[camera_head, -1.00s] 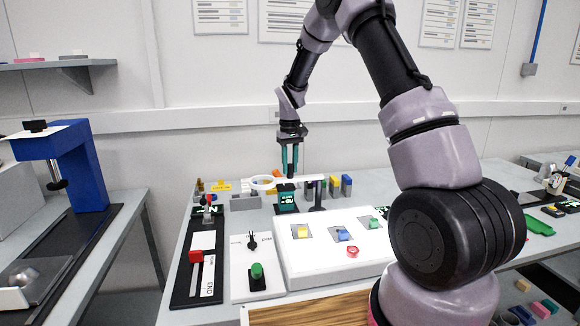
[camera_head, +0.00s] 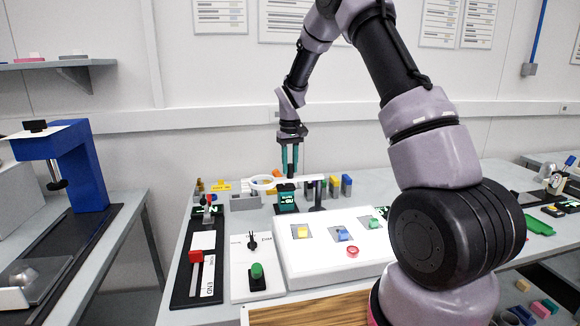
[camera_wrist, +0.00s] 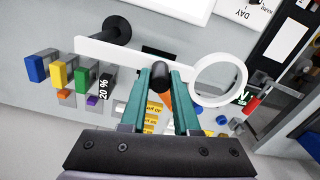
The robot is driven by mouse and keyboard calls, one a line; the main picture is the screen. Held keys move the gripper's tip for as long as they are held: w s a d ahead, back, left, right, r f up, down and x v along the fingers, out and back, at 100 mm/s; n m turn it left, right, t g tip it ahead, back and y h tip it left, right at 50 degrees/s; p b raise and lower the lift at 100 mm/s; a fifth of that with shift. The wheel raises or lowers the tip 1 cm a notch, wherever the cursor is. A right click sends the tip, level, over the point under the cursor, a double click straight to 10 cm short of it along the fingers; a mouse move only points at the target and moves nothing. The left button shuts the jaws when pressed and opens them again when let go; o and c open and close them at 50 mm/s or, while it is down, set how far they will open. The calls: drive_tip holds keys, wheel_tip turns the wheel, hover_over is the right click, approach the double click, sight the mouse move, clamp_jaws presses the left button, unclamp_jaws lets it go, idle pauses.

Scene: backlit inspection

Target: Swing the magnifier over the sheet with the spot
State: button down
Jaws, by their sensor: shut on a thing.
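The magnifier is a white arm with a round white ring (camera_head: 263,182) on a dark upright post (camera_head: 317,194). In the wrist view the ring (camera_wrist: 242,80) is at the right and the post (camera_wrist: 117,30) at the upper left. My gripper (camera_head: 289,172) stands over the middle of the arm, fingers pointing down. In the wrist view its teal fingers (camera_wrist: 161,82) are shut on a black knob (camera_wrist: 161,73) on the arm, between post and ring. I cannot make out any sheet with a spot.
A white box with coloured blocks (camera_head: 321,261) stands in front of the magnifier. A panel with a green button (camera_head: 257,270) and a black slider panel with a red knob (camera_head: 196,256) lie left of it. Several coloured blocks (camera_wrist: 58,72) stand behind the magnifier.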

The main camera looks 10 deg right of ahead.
drive_tip(key=shift+s+d+n, duration=0.15)
drive_tip(key=shift+s+n, duration=0.75)
drive_tip(key=shift+n, duration=0.1)
drive_tip(key=s+d+n, duration=0.8)
drive_tip(key=d+n, duration=0.2)
drive_tip(key=n, duration=0.6)
drive_tip(key=shift+s+d, duration=0.15)
drive_tip(key=shift+s, duration=0.2)
drive_tip(key=c, duration=0.7)
unclamp_jaws()
drive_tip(key=shift+o, duration=0.2)
